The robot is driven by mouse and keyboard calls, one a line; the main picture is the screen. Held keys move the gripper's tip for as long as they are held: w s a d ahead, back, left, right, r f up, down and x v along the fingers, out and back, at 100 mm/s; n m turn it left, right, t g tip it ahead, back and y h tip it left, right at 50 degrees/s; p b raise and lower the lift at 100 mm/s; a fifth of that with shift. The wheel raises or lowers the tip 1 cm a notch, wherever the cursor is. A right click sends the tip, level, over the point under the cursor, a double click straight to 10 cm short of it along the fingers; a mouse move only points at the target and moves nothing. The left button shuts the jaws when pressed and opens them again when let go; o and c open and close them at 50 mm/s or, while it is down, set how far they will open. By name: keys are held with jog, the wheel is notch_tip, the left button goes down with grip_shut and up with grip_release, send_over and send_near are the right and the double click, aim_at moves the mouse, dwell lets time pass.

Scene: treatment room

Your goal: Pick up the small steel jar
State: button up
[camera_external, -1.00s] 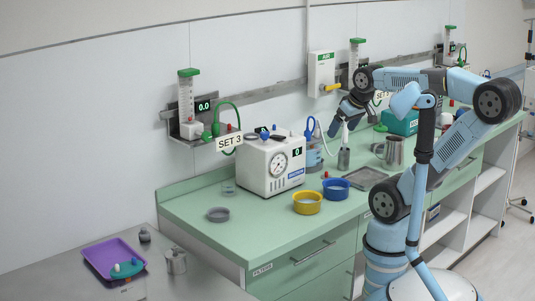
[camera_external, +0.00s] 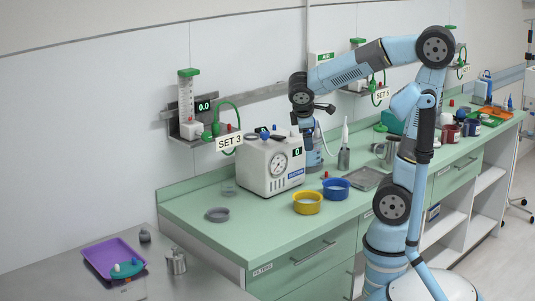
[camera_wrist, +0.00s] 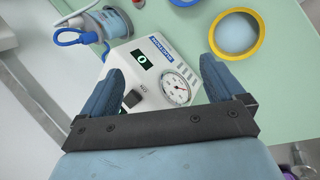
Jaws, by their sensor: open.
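A small lidded steel jar (camera_external: 177,262) stands upright on the grey table at the lower left. A narrower steel pot (camera_external: 344,158) stands on the green counter and holds a white-tipped tool. I cannot tell for sure which one the task names.
Yellow (camera_external: 307,202) and blue (camera_external: 336,189) bowls stand right of the device. A grey dish (camera_external: 217,214) lies to its left. A purple tray (camera_external: 114,258) and a small dark pot (camera_external: 144,236) are near the lidded jar. A steel jug (camera_external: 390,154) stands at the right.

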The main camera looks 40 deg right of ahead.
jog(key=w+a+f+n+t+h, duration=0.1)
jog(key=w+a+f+n+t, duration=0.15)
jog(key=a+n, duration=0.45)
jog(key=w+a+f+n+t+h, duration=0.1)
jog(key=w+a+f+n+t, duration=0.15)
jog(key=a, duration=0.85)
jog(key=w+a+f+n+t+h, duration=0.1)
jog(key=w+a+f+n+t, duration=0.15)
jog(key=w+a+n, duration=0.4)
jog(key=n+t+y, duration=0.8)
jog(key=n+y, duration=0.1)
jog(key=n, duration=0.2)
send_near(172, 252)
jog(key=w+r, duration=0.3)
jog(key=r, duration=0.3)
jog(key=shift+g, duration=0.25)
jog(key=f, duration=0.7)
jog(key=shift+w+d+f, duration=0.1)
jog(key=shift+w+d, duration=0.1)
jog(key=shift+d, duration=0.1)
jog(key=shift+w, duration=0.95)
jog(key=shift+w+a, duration=0.15)
jog(key=shift+w, duration=1.25)
jog(key=shift+w+a, duration=0.15)
jog(key=shift+w, duration=1.25)
jog(key=shift+c, duration=0.4)
